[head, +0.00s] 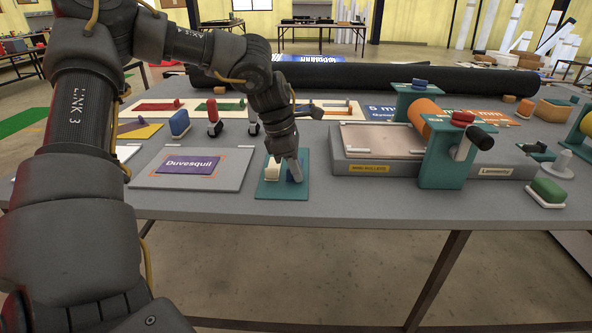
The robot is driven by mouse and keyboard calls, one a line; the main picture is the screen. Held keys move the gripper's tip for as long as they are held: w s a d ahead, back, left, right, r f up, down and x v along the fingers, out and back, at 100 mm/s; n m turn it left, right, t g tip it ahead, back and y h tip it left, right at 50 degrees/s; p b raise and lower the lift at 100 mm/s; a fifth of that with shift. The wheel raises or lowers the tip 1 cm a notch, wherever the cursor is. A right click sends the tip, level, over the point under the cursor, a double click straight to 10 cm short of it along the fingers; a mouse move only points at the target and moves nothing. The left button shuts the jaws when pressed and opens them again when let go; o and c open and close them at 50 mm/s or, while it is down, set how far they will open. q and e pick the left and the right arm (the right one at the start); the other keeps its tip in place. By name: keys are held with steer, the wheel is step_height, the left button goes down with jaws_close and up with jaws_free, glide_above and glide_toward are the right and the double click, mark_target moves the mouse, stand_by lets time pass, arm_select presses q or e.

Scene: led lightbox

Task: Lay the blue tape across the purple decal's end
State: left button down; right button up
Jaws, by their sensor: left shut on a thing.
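The purple decal (189,167) with the word "Duvesquil" lies on a grey board (147,181) at the left front of the table. My left gripper (293,177) points down over a small teal tray (268,191), to the right of the board. It is shut on a blue piece (290,171), which looks like the blue tape and is partly hidden by the fingers. A cream block (272,172) stands on the same tray, just left of the fingers. My right gripper is not in view.
A roller press with teal posts (446,157) and an orange roller (425,114) stands close to the right. A blue-padded tool (180,123) and a small red-topped roller (214,122) stand behind the board. A long black roll (400,78) lies along the back.

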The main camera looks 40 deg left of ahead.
arm_select(q)
steer(key=shift+w+a+r+p, duration=0.1)
steer(key=shift+r+p, duration=0.35)
steer(key=shift+r, duration=0.1)
steer(key=shift+r+p, duration=0.8)
steer(key=shift+r, duration=0.6)
